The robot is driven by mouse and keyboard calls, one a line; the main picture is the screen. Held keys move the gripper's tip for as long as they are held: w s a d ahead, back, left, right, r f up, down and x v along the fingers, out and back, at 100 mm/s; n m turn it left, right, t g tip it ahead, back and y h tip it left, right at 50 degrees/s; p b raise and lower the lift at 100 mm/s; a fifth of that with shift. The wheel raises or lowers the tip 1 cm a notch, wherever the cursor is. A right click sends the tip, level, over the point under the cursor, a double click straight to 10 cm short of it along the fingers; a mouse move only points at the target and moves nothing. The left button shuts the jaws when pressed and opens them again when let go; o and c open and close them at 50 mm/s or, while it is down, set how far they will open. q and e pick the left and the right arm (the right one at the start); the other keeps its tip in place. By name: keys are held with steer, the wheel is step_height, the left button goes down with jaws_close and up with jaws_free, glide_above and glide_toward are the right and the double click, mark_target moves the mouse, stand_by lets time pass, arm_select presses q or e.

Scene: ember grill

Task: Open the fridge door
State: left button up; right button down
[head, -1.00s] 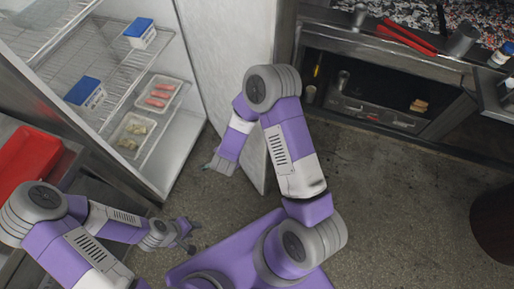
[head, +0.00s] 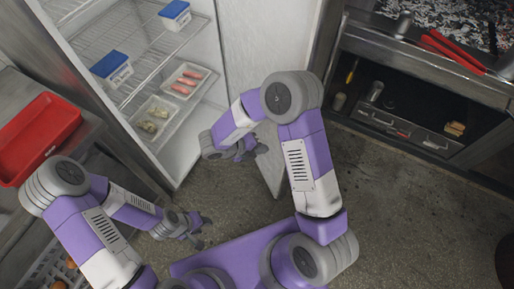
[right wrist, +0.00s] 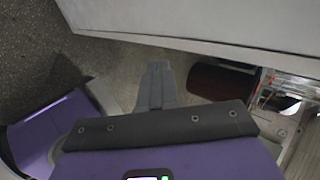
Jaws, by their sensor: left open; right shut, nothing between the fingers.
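The fridge (head: 168,178) is at the upper left in the head view, with its shelves exposed. Its white door (head: 262,45) stands swung open, to the right of the shelves. My right gripper (head: 252,150) is shut and empty, in front of the door's inner face, near its lower part. I cannot tell whether it touches the door. In the right wrist view its closed fingers (right wrist: 157,85) show below a pale panel, probably the door (right wrist: 220,22). My left gripper (head: 205,228) is open and empty over the floor, below the fridge's front corner.
Blue-lidded boxes (head: 111,68) and food trays (head: 186,80) sit on the fridge shelves. A red tray (head: 38,135) lies on the counter at left. The grill unit (head: 430,75) stands at the upper right. Open floor (head: 400,215) lies right of my arms.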

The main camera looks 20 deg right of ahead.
arm_select(q)
step_height(320, 180, down, 2)
steer(key=shift+f+b, duration=0.25)
steer(key=shift+b, duration=0.75)
arm_select(e)
steer(key=d+f, duration=0.3)
steer(key=d, duration=0.4)
steer(key=shift+w+d+f, duration=0.2)
steer(key=shift+d, duration=0.1)
